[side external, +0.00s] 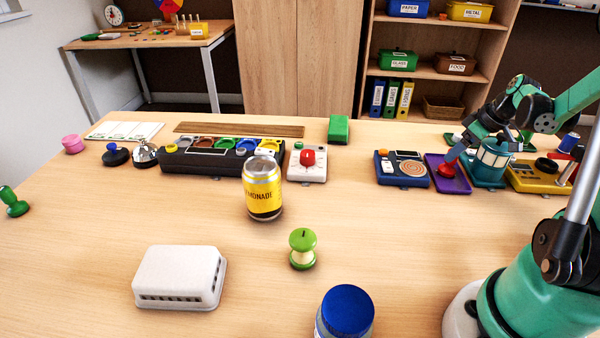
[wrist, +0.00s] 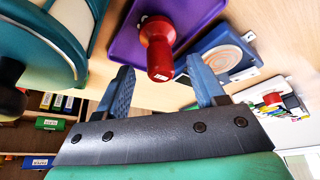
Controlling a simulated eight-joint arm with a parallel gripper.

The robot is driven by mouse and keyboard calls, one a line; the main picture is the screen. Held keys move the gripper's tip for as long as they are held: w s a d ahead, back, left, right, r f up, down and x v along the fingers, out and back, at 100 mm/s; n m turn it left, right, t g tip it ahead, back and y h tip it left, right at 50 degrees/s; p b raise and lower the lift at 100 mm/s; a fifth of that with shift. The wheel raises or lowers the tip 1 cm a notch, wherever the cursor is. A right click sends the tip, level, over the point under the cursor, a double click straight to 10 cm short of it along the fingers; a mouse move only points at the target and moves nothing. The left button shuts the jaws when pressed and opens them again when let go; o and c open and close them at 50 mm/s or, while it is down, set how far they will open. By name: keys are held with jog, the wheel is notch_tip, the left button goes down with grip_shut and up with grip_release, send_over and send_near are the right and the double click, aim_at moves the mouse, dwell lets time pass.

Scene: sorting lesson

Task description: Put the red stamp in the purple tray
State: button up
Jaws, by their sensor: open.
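The red stamp (side external: 447,169) stands in the purple tray (side external: 461,185) at the right of the table. In the wrist view the red stamp (wrist: 158,50) shows its handle end toward me, with the purple tray (wrist: 127,42) behind it. My gripper (side external: 456,154) is just above the stamp in the side view. In the wrist view the fingers of my gripper (wrist: 157,74) are spread apart, with the stamp's handle near the gap between their tips. Nothing is held. The stamp's base is partly hidden in the side view.
A teal lantern-like holder (side external: 491,157) stands close to the right of the tray. A blue panel with a round orange pad (side external: 402,170) is to its left. A yellow lemonade can (side external: 262,188), a green-topped spool (side external: 302,248) and a white box (side external: 180,275) stand on the open table.

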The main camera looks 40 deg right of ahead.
jog(key=v, duration=0.9)
jog(key=w+a+t, duration=0.1)
jog(key=w+a, duration=0.2)
jog(key=a, duration=1.1)
jog(key=w+a+t, duration=0.1)
jog(key=w+a, duration=0.2)
jog(key=a, duration=1.1)
jog(key=shift+w+a+r+t, duration=0.2)
jog(key=shift+w+t, duration=0.1)
jog(key=shift+w, duration=0.1)
